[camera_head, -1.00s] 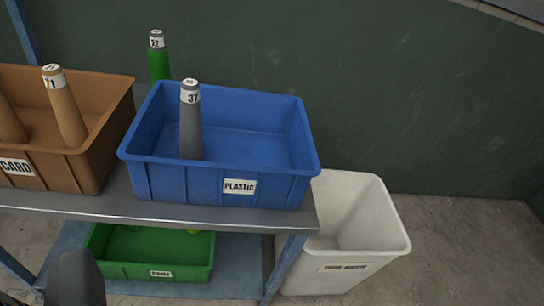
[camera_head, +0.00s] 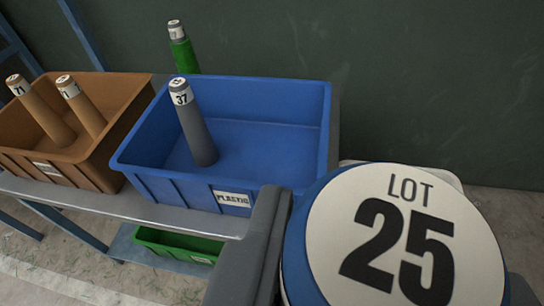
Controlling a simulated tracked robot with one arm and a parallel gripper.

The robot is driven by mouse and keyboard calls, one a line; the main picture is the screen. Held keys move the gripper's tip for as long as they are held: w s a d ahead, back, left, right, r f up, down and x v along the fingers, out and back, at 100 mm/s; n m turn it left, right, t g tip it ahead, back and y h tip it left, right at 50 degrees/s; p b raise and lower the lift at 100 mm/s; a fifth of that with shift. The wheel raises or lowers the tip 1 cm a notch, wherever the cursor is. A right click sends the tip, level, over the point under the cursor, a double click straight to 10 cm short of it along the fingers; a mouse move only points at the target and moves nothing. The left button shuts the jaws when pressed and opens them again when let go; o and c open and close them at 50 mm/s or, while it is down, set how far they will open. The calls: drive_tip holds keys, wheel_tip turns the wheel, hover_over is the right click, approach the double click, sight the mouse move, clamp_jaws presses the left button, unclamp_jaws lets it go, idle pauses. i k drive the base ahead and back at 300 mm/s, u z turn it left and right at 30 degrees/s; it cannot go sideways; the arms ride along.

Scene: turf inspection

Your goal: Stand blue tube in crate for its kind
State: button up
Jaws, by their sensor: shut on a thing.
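A blue tube (camera_head: 296,250) with a round white end label reading LOT 25 fills the lower right, close to the camera. My gripper is shut on it; one dark grey finger (camera_head: 255,245) shows along its left side, and the other is mostly hidden behind the tube. The blue crate (camera_head: 150,180) labelled PLASTIC stands on the shelf left of the tube. A grey tube (camera_head: 194,130) marked 37 stands in its left part, leaning slightly. The crate's right part looks empty.
A brown crate (camera_head: 110,165) with two brown tubes marked 71 stands left of the blue crate. A green tube (camera_head: 184,52) rises behind the blue crate. A green crate (camera_head: 170,243) sits on the lower shelf. A white bin (camera_head: 448,179) is mostly hidden behind the held tube.

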sight(274, 164)
drive_tip(key=z, duration=0.05)
drive_tip(key=i, duration=1)
drive_tip(key=u, duration=0.05)
